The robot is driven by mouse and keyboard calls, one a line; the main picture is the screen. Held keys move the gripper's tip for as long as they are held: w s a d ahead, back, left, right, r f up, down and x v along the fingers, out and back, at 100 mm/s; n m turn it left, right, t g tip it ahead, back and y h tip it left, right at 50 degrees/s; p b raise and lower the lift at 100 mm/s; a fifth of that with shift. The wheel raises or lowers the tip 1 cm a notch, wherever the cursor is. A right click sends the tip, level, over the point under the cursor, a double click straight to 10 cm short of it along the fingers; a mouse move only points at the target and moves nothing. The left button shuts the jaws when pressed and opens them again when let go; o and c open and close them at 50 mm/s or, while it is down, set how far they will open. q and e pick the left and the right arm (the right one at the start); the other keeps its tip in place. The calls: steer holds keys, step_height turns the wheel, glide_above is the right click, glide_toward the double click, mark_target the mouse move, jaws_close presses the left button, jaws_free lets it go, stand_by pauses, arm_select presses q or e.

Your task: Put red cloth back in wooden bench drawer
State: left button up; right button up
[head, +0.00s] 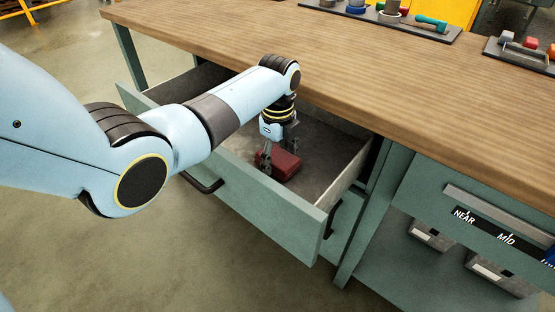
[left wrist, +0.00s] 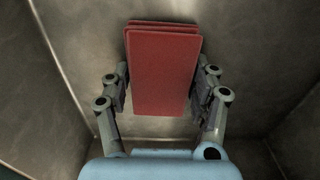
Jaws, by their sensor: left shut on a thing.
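The red cloth (head: 285,166) is a folded, flat stack inside the open drawer (head: 275,210) of the wooden-topped bench (head: 380,75). My left gripper (head: 278,157) reaches down into the drawer and is shut on the cloth. In the left wrist view the cloth (left wrist: 163,70) sits between the two fingers, which touch its left and right sides. The drawer floor (left wrist: 262,75) shows around it. I cannot tell whether the cloth rests on the floor or is slightly above it. My right gripper is not in view.
The drawer's dark handle (head: 203,184) is on its front. Trays with tools (head: 400,17) lie at the back of the bench top. To the right is a panel marked NEAR and MID (head: 485,225), with grey bins (head: 430,234) below. The drawer floor around the cloth is clear.

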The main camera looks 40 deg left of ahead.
mark_target(278, 156)
arm_select(q)
steer(key=shift+f, duration=0.25)
steer(key=o, duration=1.1)
step_height(278, 156, up, 12)
steer(key=p, duration=0.3)
steer(key=shift+r, duration=0.1)
steer(key=shift+w, duration=0.1)
